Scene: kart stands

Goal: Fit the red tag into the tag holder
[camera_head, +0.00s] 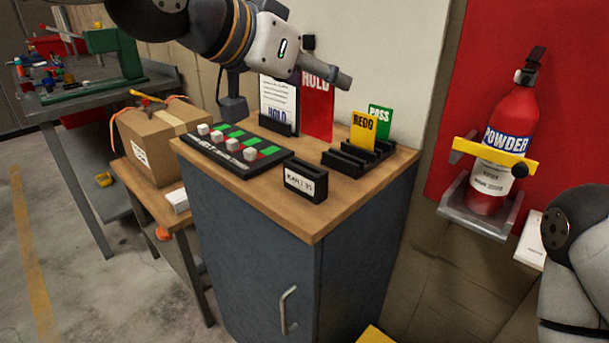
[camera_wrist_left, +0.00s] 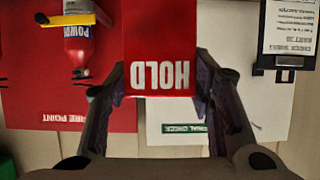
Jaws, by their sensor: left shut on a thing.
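The red tag (camera_head: 317,108) marked HOLD hangs above the back of the wooden cabinet top. It also shows in the left wrist view (camera_wrist_left: 160,45), between the fingers of my left gripper (camera_wrist_left: 160,92), which is shut on it. In the head view the wrist hides most of the fingers. A small black block with a white label (camera_head: 306,183), seemingly the tag holder, stands at the cabinet's front edge, in front of and below the tag and apart from it. My right gripper is out of view.
A black slotted rack (camera_head: 350,162) holds a yellow REDO tag (camera_head: 362,131) and a green PASS tag (camera_head: 380,120). A black panel with white knobs (camera_head: 232,150) lies to the left. A framed sheet (camera_head: 279,98) stands behind. A fire extinguisher (camera_head: 508,135) hangs at right.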

